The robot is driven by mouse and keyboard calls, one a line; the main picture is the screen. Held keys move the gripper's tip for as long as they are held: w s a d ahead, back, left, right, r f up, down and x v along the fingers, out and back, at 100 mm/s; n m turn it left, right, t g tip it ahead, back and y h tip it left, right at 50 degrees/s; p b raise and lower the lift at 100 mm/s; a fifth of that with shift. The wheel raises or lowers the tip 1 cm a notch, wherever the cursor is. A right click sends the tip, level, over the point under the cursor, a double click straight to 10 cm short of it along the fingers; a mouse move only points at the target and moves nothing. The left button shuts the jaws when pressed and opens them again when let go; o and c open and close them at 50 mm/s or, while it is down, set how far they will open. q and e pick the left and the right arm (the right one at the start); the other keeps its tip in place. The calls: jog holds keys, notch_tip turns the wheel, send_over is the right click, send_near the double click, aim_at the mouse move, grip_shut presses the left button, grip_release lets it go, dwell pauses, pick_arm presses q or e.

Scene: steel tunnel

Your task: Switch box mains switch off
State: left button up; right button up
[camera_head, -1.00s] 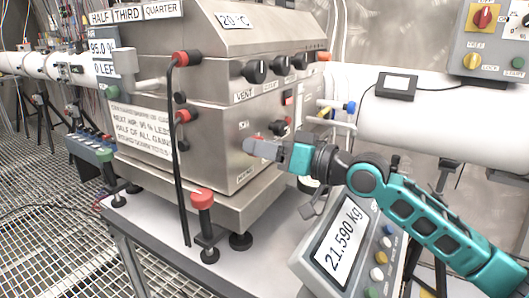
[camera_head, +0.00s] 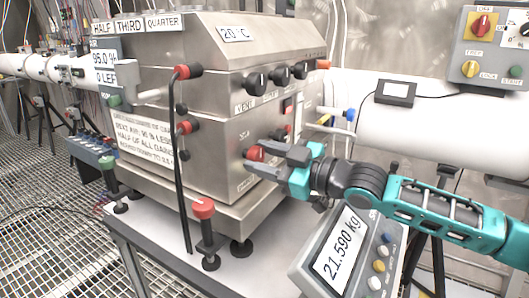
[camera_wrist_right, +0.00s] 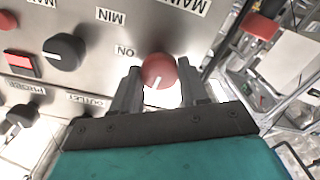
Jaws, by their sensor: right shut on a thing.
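The switch box is the steel cabinet (camera_head: 215,150) on the bench. Its mains switch is a red round knob (camera_head: 253,153) low on the front face. In the right wrist view the red knob (camera_wrist_right: 158,70) has a white pointer line toward my gripper, and an ON label (camera_wrist_right: 125,51) sits beside it. My right gripper (camera_head: 266,160) is at the knob, with a finger on each side of it, shut on it. The right wrist view shows the same fingers (camera_wrist_right: 160,90) around the knob. My left gripper is not in view.
Black knobs (camera_head: 279,73) line the upper front of the cabinet. A scale display (camera_head: 340,245) reading 21.590 kg stands below my right arm. A white pipe (camera_head: 420,125) runs behind my arm.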

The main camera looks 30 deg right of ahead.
pick_arm(q)
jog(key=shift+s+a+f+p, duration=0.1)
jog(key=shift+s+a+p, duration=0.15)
jog(key=shift+p, duration=0.05)
pick_arm(e)
jog(key=shift+n, duration=0.6)
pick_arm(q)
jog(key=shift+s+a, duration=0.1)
pick_arm(e)
jog(key=o, duration=1.1)
jog(key=shift+c, duration=0.2)
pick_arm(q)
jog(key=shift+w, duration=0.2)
